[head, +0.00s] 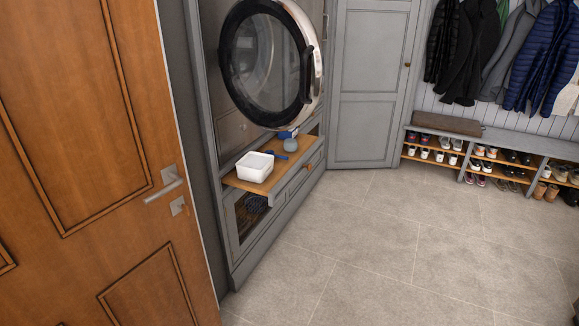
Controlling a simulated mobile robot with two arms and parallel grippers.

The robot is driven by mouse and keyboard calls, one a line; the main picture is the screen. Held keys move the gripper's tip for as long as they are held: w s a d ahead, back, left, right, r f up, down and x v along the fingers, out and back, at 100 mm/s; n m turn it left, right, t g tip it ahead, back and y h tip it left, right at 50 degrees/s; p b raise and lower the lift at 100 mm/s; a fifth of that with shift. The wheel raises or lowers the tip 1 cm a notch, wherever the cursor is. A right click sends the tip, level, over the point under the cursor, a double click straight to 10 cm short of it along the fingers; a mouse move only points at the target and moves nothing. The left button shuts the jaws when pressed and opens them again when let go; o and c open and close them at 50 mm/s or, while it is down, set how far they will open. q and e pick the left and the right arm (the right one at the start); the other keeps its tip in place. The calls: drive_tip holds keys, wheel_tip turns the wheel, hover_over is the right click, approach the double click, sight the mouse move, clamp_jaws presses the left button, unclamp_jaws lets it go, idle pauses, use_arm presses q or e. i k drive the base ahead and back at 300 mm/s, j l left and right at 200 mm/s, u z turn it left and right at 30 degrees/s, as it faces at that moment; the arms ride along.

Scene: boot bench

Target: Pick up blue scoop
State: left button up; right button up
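A blue scoop (275,154) lies on a pulled-out wooden shelf (243,185) below the round washing machine door. A white tub (255,166) stands on the same shelf, just in front of and to the left of the scoop. A small grey rounded object (291,144) stands behind the scoop to the right, with another blue item (287,134) behind it. The scoop looks small from here, and its exact shape is hard to make out. Neither of my grippers is in view.
A wooden door (95,150) with a metal handle fills the left side. The tiled floor (400,240) is clear. A shoe bench (490,145) with coats above stands at the back right.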

sight(269, 152)
drive_tip(key=i+l+u, duration=0.15)
drive_tip(key=i, duration=0.15)
drive_tip(key=i+l+u, duration=0.1)
drive_tip(key=l, duration=0.25)
drive_tip(key=i+l+u, duration=0.1)
drive_tip(key=i+l, duration=0.4)
drive_tip(key=l, duration=0.2)
drive_tip(key=i+l+u, duration=0.15)
drive_tip(key=l, duration=0.2)
drive_tip(key=i+l+u, duration=0.1)
drive_tip(key=l, duration=0.3)
drive_tip(key=i, duration=0.1)
